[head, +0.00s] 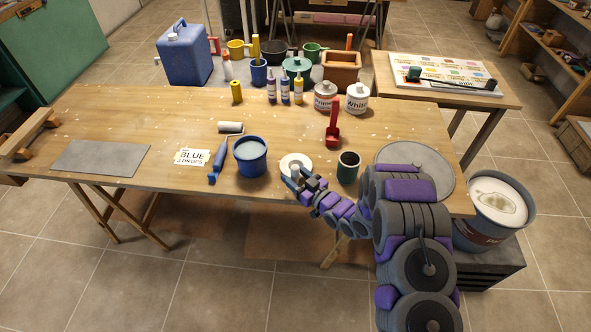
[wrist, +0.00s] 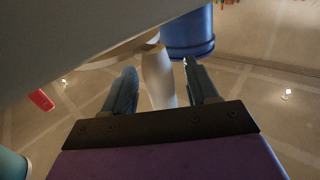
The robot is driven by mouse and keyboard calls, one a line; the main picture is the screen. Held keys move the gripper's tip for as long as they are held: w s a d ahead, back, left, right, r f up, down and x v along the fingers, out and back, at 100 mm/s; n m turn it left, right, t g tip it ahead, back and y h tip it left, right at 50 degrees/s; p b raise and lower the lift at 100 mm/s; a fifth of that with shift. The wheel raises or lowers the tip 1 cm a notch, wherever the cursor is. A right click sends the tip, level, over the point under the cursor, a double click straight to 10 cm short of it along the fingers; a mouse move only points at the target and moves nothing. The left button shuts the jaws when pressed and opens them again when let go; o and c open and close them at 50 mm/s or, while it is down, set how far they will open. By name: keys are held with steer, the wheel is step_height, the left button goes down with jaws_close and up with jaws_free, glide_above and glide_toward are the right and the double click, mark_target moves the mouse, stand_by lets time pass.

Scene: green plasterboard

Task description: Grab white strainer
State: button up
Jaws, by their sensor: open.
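The white strainer (head: 297,160) is a pale round piece near the front edge of the wooden table, between the blue bucket and the dark green cup. My gripper (head: 293,178) is at its near side and covers part of it. In the wrist view, my gripper (wrist: 159,68) is open. A pale handle-like part of the strainer (wrist: 158,82) stands between the two fingers, with a gap visible beside them. Whether either finger touches it I cannot tell. A large grey shape hides the upper left of the wrist view.
The dark green cup (head: 348,167) is close on the right. A red scoop (head: 333,126) lies behind. A paint roller (head: 231,128) and a BLUE 2 DROPS card (head: 193,157) lie further left.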

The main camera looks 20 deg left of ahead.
steer(key=shift+c, duration=0.4)
steer(key=shift+r, duration=0.1)
jaws_close()
steer(key=shift+r, duration=0.15)
